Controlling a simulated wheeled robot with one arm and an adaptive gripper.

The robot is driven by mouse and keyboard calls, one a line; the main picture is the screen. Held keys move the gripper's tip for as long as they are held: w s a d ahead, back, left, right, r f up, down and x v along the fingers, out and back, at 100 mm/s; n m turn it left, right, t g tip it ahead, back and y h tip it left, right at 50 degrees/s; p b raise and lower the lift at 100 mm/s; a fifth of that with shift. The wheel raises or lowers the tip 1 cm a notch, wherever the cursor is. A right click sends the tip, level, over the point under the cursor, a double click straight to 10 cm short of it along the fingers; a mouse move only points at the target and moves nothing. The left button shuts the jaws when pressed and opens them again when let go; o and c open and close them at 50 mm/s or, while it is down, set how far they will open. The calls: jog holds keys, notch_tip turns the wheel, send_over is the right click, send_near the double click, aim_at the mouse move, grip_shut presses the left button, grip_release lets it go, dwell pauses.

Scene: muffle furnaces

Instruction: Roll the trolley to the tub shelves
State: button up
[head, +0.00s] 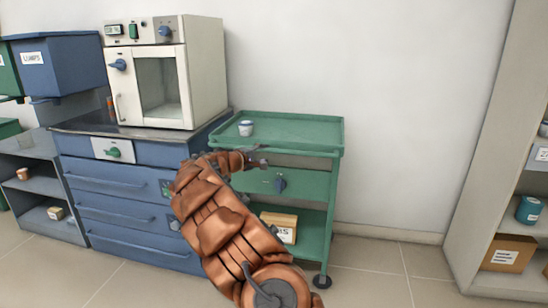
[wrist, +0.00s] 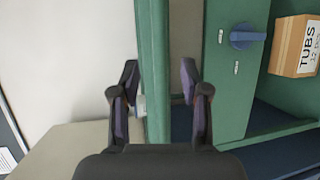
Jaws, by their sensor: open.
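The green trolley (head: 290,122) stands against the wall in the middle of the head view. It has a rimmed top tray, a drawer with a blue knob (head: 280,184), a lower shelf and a dark wheel. A small white and blue tub (head: 246,128) stands on the tray. My gripper (head: 262,157) is at the trolley's front, just below the tray rim. In the wrist view my gripper (wrist: 158,78) is open, its fingers on either side of a green trolley edge (wrist: 153,60). I cannot tell whether they touch it.
A box labelled TUBS (wrist: 297,45) lies on the trolley's lower shelf. Left of the trolley are a furnace (head: 160,80) on a blue drawer cabinet (head: 125,205), and grey shelves (head: 40,175). Shelves at right hold a blue tub (head: 529,209) and brown box (head: 508,253). Floor between is clear.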

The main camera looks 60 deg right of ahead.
aim_at(273, 152)
jog(key=shift+s+d+f, duration=0.1)
jog(key=shift+d+f, duration=0.15)
jog(key=shift+d, duration=1)
jog(key=shift+s+d+f, duration=0.1)
jog(key=shift+d+f, duration=0.1)
jog(key=shift+d, duration=1)
jog(key=shift+d+f, duration=0.25)
jog(key=shift+d, duration=1)
jog(key=shift+c, duration=0.2)
grip_shut()
